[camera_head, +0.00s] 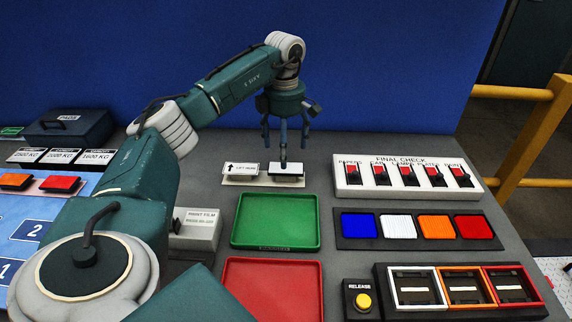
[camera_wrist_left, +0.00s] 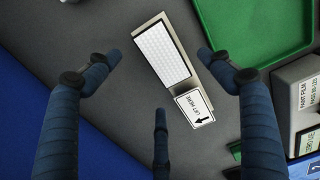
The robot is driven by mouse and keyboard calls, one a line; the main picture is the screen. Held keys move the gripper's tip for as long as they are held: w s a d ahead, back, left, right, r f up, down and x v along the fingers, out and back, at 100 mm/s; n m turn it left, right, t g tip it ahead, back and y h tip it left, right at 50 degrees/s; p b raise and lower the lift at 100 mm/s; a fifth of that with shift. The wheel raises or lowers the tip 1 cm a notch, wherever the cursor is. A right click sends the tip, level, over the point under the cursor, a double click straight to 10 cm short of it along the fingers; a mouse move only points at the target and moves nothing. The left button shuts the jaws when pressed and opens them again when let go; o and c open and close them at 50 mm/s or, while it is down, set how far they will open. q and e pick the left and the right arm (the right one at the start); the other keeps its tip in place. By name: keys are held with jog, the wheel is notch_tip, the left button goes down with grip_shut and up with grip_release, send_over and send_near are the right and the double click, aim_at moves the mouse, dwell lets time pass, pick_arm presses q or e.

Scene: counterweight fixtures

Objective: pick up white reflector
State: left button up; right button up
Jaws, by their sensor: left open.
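The white reflector (camera_wrist_left: 163,54) is a small ribbed white rectangle lying on a thin base, beside a tag marked "LIFT HERE" (camera_wrist_left: 194,107). In the head view the reflector (camera_head: 289,168) lies behind the green tray, partly hidden by a finger. My left gripper (camera_head: 284,150) is open and points down above it. In the left wrist view the gripper's fingers (camera_wrist_left: 159,62) are spread, with the reflector between and beyond them. Nothing is held. My right gripper is not in view.
A green tray (camera_head: 276,221) and a red tray (camera_head: 272,290) stand in front. To the right are a switch panel (camera_head: 405,188), a row of blue, white, orange and red squares (camera_head: 418,229), and framed slots (camera_head: 462,290). A film box (camera_head: 196,230) stands left of the green tray.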

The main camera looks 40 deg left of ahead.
pick_arm(q)
jog(key=shift+a+f+p, duration=0.15)
jog(key=shift+f+p, duration=0.35)
jog(key=shift+f, duration=1.75)
jog(key=shift+c, duration=0.2)
jog(key=c, duration=1.1)
